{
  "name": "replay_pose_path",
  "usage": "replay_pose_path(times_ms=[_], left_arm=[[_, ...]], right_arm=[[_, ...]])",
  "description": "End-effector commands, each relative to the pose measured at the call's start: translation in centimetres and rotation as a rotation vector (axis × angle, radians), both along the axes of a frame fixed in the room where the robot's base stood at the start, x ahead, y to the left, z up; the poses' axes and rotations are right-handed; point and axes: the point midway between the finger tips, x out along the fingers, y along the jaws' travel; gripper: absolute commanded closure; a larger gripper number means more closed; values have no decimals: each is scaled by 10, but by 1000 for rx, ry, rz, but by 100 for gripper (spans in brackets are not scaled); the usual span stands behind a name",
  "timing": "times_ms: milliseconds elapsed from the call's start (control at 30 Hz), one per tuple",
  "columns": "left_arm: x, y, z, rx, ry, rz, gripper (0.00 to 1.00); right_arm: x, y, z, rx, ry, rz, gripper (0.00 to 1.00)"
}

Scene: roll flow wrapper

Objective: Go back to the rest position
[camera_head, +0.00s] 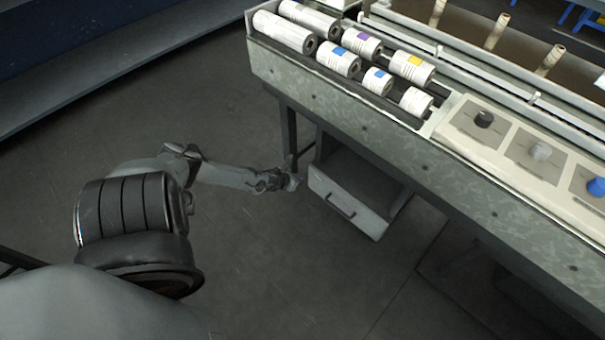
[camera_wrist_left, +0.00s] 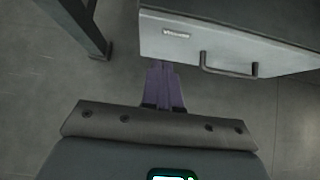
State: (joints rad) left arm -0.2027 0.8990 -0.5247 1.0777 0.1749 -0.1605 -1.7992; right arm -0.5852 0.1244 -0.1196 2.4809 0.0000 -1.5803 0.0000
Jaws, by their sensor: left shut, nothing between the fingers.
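My left gripper (camera_head: 291,182) is at the end of my left arm, low beside the machine and just left of an open drawer (camera_head: 345,203). In the left wrist view my left gripper (camera_wrist_left: 164,72) has its fingers together with nothing between them. In that view the drawer front (camera_wrist_left: 225,45) with its handle lies just beyond the fingertips. I cannot tell whether the fingertips touch it. My right gripper does not show.
The machine bench (camera_head: 350,103) carries several labelled rolls (camera_head: 345,62) and a panel with knobs (camera_head: 540,150). A table leg (camera_head: 288,132) stands behind the gripper. The floor (camera_head: 270,255) left of the drawer is clear.

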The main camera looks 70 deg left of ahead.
Motion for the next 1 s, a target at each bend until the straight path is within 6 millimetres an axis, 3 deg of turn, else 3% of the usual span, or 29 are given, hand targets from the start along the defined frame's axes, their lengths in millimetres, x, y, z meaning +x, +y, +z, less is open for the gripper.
replay_pose_path(times_ms=[33,200,533,633,667,767,833,1000], left_arm=[[-6,-3,12,0,1,-2,100],[-19,-10,25,0,1,-1,100],[-34,-16,38,-3,7,1,100],[-50,-33,38,-35,25,13,100],[-56,-43,38,-53,29,21,100],[-63,-96,44,-152,13,41,100],[-61,-143,54,-237,-10,53,100],[-48,-261,107,-479,-57,176,100]], right_arm=[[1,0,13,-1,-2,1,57],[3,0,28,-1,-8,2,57],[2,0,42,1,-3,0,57],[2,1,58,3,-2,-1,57],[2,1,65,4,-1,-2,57],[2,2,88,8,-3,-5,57],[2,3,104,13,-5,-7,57],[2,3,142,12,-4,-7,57]])
